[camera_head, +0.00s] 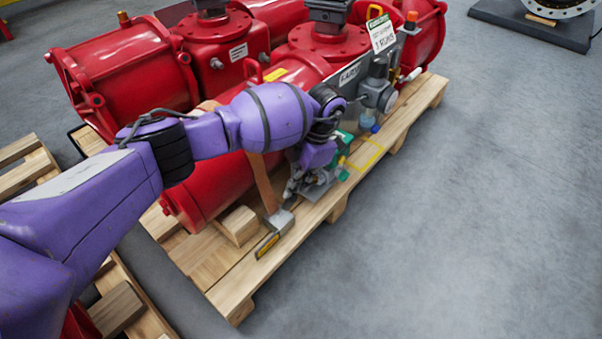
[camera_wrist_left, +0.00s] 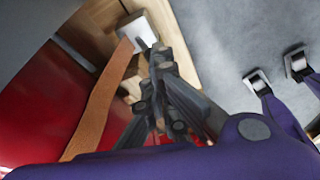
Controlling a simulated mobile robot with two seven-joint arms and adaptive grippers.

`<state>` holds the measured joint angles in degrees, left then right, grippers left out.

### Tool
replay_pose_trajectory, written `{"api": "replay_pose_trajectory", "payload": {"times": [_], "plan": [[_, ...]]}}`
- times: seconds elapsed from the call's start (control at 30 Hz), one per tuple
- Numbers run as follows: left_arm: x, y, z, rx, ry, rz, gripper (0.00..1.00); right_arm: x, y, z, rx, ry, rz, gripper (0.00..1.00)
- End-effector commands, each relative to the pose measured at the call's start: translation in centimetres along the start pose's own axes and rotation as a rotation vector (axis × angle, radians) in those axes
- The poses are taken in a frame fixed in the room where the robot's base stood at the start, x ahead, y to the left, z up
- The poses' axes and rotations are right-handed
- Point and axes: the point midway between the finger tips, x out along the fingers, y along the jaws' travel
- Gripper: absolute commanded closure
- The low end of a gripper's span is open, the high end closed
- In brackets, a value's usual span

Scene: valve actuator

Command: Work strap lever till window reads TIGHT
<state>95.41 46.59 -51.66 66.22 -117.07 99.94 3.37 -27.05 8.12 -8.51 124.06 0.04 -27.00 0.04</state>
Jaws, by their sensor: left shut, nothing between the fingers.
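The orange-brown strap (camera_head: 262,185) runs down the front of the red actuator cylinder (camera_head: 200,185) to a light grey ratchet block (camera_head: 281,221) on the pallet. A lever with a yellow and black end (camera_head: 267,245) lies low beside it. No reading window is legible. My left gripper (camera_head: 289,194) is shut and empty, just above and behind the ratchet block. In the left wrist view its dark fingers (camera_wrist_left: 161,58) point toward the pale ratchet block (camera_wrist_left: 139,30), with the strap (camera_wrist_left: 103,103) to their left. Whether they touch the block cannot be told. My right gripper is not seen.
The wooden pallet (camera_head: 225,270) carries the red actuators. A grey panel with fittings (camera_head: 375,92) and a hanging white tag (camera_head: 382,36) stands right of my left gripper. Green parts (camera_head: 343,139) are close by.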

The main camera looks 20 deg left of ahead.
Motion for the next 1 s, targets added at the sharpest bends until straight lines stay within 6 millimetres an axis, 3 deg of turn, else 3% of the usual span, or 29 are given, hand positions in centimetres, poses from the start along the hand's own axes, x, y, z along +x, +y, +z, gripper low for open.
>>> {"api": "replay_pose_trajectory", "payload": {"times": [0.03,0.47,0.67,1.0], "plan": [[4.8,-0.5,2.5,-0.001,-0.068,-0.003,1.00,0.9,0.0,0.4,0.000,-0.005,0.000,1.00],[3.6,-0.5,2.7,-0.002,-0.065,-0.003,1.00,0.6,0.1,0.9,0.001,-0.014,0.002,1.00],[0.4,-0.5,2.2,-0.003,-0.048,0.003,1.00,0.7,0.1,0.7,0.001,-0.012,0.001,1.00],[-8.4,-0.7,0.7,-0.004,0.004,0.013,1.00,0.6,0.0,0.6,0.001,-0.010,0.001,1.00]]}}
